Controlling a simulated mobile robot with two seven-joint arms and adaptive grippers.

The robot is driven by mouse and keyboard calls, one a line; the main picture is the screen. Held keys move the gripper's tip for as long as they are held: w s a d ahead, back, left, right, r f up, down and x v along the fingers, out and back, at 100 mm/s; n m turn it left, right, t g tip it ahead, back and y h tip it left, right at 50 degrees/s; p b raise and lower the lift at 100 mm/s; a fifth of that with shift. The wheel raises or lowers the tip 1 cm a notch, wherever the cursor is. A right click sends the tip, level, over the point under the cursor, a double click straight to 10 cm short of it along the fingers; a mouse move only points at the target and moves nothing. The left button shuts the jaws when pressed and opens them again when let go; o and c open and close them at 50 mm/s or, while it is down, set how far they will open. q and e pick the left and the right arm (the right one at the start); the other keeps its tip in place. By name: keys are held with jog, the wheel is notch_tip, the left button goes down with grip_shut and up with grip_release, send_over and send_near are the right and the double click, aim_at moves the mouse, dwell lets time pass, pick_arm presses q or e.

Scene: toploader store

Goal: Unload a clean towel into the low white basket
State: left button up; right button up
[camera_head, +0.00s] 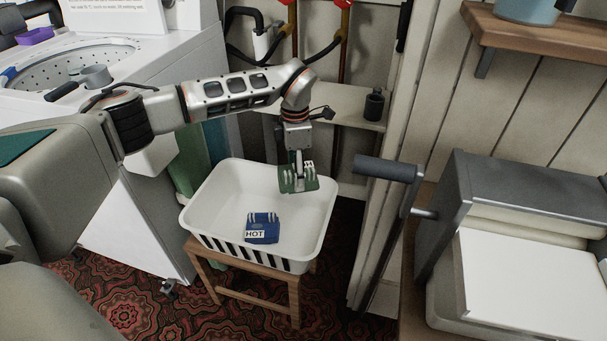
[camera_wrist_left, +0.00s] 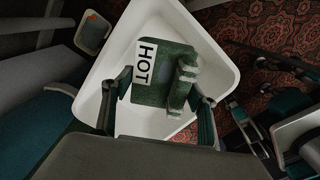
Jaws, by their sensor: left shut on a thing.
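The low white basket (camera_head: 212,200) has a slatted front and stands on a small wooden stool. A folded blue towel (camera_head: 262,230) with a white "HOT" label lies inside it, near the front wall. My left gripper (camera_head: 299,170) points down over the basket's back right part and is shut on a folded green towel (camera_head: 290,183). In the left wrist view the green towel (camera_wrist_left: 160,83) shows its "HOT" label between my left fingers (camera_wrist_left: 158,98), with the white basket (camera_wrist_left: 215,50) behind it. Whether the green towel touches the basket is unclear. My right gripper is not in view.
A white top-loading washer (camera_head: 120,60) stands open at the left. A low shelf (camera_head: 345,118) holds a dark bottle behind the basket. A grey machine with a padded handle (camera_head: 385,168) stands at the right. Patterned carpet (camera_head: 130,308) covers the floor.

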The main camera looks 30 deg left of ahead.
pick_arm(q)
jog(key=shift+w+a+f+n, duration=0.1)
jog(key=shift+w+a+n, duration=0.05)
jog(key=shift+w+n, duration=0.2)
jog(key=shift+s, duration=0.1)
jog(key=shift+r, duration=0.25)
jog(key=shift+f, duration=0.25)
send_near(298, 224)
notch_tip(298, 224, down, 2)
jog(key=b, duration=0.2)
jog(key=shift+s+f+b, duration=0.15)
jog(key=shift+b, duration=0.15)
jog(key=shift+f, duration=0.8)
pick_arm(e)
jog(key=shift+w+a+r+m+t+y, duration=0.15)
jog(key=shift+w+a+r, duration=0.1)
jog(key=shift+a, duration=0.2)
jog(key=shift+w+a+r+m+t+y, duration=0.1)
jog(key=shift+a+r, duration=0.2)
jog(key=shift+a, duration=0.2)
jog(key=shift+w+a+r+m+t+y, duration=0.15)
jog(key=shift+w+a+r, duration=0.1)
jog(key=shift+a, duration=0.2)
